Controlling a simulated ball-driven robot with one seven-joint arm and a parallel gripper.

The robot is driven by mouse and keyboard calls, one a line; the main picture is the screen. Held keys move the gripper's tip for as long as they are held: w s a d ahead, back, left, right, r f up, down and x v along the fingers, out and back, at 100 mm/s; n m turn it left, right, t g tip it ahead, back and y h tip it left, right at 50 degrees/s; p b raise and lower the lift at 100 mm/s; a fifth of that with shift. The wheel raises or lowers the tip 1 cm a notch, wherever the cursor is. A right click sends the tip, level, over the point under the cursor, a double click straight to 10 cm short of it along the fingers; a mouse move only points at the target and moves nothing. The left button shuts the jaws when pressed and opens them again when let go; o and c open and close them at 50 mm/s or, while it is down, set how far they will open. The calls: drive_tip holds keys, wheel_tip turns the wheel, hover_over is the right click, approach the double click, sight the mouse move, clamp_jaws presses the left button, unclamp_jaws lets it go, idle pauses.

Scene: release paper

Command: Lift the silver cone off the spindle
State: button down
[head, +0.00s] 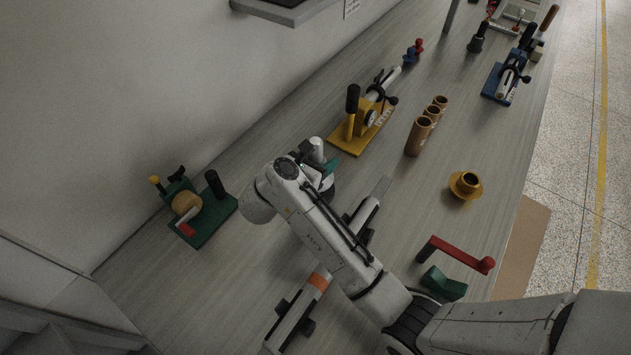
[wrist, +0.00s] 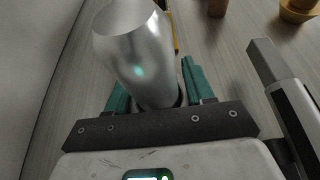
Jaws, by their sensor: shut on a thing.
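The silver cone (wrist: 138,55) is in the wrist view, its wide, pale round end toward the top. Its lower part is between the two teal fingers of my gripper (wrist: 156,88), which are shut on it. In the head view the cone (head: 316,150) shows as a small pale cylinder beside the teal fingertips of my gripper (head: 329,167). The wrist housing hides most of the gripper there. I cannot make out the spindle under the cone or tell whether the cone is clear of it.
A grey bar device with an orange band (head: 319,281) lies beside and partly under my arm. A yellow-based fixture (head: 346,146) stands beyond the gripper, a green-based one (head: 210,218) to its left. Brown cylinders (head: 418,136) and a yellow flanged cup (head: 465,185) stand right. Bare table lies between.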

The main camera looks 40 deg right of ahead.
sight(318, 139)
drive_tip(key=shift+w+a+r+p, duration=0.15)
drive_tip(key=shift+r+p, duration=0.5)
drive_tip(key=shift+r, duration=0.55)
drive_tip(key=shift+w+a+r+p, duration=0.15)
drive_tip(key=shift+r+p, duration=0.45)
drive_tip(key=shift+r, duration=0.55)
drive_tip(key=shift+s+r, duration=0.1)
drive_tip(key=shift+r, duration=1.15)
drive_tip(key=shift+r, duration=0.1)
wheel_tip(318, 139, up, 7)
drive_tip(key=shift+d, duration=0.35)
drive_tip(key=shift+s, duration=0.15)
drive_tip(key=shift+r, duration=0.6)
